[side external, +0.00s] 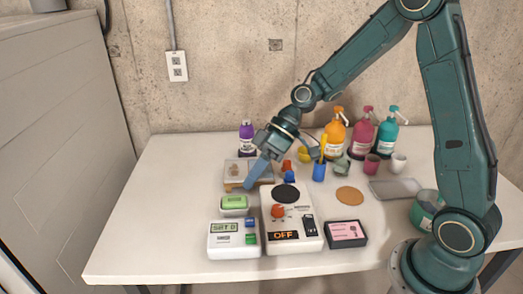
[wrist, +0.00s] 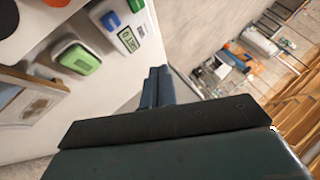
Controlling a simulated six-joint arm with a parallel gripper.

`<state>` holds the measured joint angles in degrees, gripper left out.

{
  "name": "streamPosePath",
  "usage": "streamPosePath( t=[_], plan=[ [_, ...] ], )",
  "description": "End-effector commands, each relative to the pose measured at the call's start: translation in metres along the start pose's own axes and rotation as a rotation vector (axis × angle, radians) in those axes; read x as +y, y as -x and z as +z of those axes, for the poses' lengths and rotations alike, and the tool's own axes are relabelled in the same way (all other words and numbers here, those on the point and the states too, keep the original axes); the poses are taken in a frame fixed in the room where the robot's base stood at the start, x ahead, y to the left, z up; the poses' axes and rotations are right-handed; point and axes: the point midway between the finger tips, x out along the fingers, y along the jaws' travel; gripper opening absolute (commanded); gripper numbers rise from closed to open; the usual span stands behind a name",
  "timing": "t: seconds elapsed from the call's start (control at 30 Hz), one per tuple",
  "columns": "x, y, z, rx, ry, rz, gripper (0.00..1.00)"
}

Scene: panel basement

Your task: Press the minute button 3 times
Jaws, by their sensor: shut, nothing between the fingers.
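A white timer-like device (side external: 234,253) stands near the front of the table, with a green display, a blue button (side external: 250,223), a green button (side external: 251,238) and a dark label. I cannot read which button is the minute button. In the wrist view its display (wrist: 128,40), blue button (wrist: 110,20) and green button (wrist: 136,5) show at the top. My gripper (side external: 252,183) is shut and empty, pointing down and left above a tray behind the device, apart from the buttons. Its blue fingers show in the wrist view (wrist: 157,88).
A green-topped box (side external: 234,203) sits just behind the device. A white unit reading OFF (side external: 290,246) stands to its right, with a black-and-pink box (side external: 346,233) beyond. A shallow tray (side external: 235,170), cups and pump bottles (side external: 335,130) fill the back. The table's left side is clear.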

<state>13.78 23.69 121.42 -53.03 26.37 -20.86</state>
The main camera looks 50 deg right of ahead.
Motion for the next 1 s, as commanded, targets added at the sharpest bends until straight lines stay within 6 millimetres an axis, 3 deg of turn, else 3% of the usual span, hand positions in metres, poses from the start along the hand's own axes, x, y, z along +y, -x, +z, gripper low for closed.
streamPosePath(
  t=[0.47,1.0],
  plan=[
    [0.002,-0.003,0.002,-0.001,-0.001,0.0,0.0],
    [0.025,-0.036,0.026,-0.002,-0.003,-0.001,0.0]
  ],
)
